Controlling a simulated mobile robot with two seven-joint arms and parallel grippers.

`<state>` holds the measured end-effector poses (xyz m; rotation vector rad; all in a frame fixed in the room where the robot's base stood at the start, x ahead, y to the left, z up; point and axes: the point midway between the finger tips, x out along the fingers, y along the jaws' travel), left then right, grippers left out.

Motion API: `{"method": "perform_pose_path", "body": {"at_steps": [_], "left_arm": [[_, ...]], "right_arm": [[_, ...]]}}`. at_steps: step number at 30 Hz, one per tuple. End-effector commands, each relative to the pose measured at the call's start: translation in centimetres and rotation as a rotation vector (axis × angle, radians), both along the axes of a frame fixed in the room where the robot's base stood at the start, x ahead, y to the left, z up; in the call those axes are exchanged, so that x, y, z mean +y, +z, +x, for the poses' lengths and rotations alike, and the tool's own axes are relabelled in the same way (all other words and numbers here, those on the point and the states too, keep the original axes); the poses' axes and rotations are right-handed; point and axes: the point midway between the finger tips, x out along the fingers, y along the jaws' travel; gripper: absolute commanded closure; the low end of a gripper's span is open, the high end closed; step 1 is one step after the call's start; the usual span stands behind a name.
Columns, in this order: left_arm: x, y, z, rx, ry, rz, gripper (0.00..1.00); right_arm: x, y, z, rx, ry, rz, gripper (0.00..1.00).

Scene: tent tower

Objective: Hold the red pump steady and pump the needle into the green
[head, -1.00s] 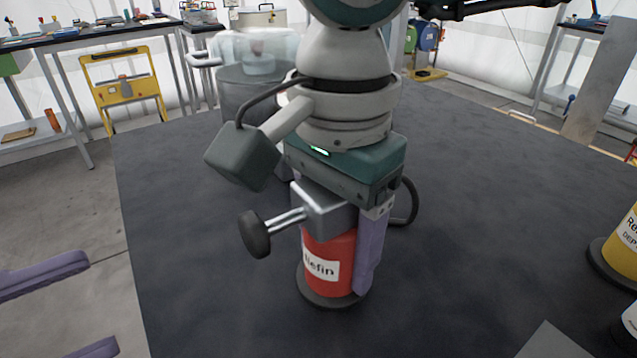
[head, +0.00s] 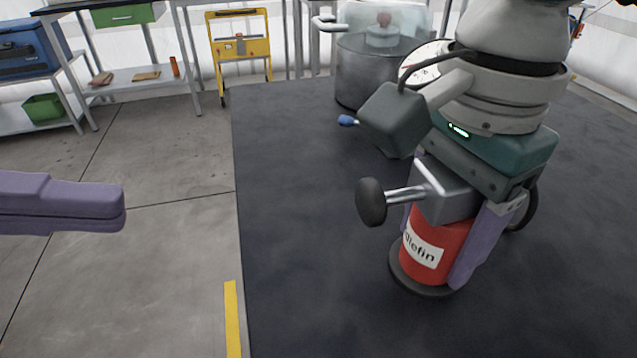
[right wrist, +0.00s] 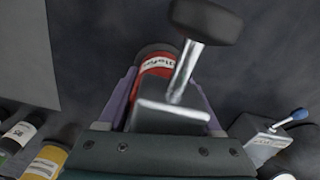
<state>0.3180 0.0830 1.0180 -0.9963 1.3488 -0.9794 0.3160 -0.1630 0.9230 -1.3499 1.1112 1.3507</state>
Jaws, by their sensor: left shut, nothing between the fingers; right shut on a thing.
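The red pump (head: 437,250) has a white label, a dark round base and a metal head with a black knob (head: 371,202) on a rod. It stands on the dark mat. My right gripper (head: 452,235) is shut on the pump, one purple finger on each side; the right wrist view shows the pump (right wrist: 155,68) between the fingers too. A pale round gauge (head: 424,73) is partly hidden behind my right arm; its needle and green zone cannot be made out. My left gripper (head: 118,207) is shut and empty over the bare floor at left.
A large metal pot (head: 360,75) stands behind the pump, with a blue-tipped lever (head: 348,120) nearby. A yellow cart (head: 240,50) and a workbench stand at the back. The mat's front is clear.

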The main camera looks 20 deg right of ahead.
Motion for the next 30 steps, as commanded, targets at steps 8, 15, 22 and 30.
{"method": "perform_pose_path", "body": {"at_steps": [8, 15, 22, 30], "left_arm": [[0.1, 0.1, 0.0, -0.02, -0.004, 0.007, 1.0], [-1.3, -0.4, -0.1, -0.018, -0.008, 0.004, 1.0], [-5.8, -1.7, -0.1, -0.017, -0.007, 0.001, 1.0], [-10.9, -2.9, -0.1, -0.017, -0.006, 0.001, 1.0]], "right_arm": [[0.0, 0.0, 0.0, -0.001, 0.0, 0.0, 1.0], [0.0, 0.0, 0.0, -0.001, 0.0, 0.0, 1.0], [0.0, 0.0, 0.0, -0.001, 0.0, 0.0, 1.0], [0.0, 0.0, 0.0, -0.001, 0.0, 0.0, 1.0]]}}
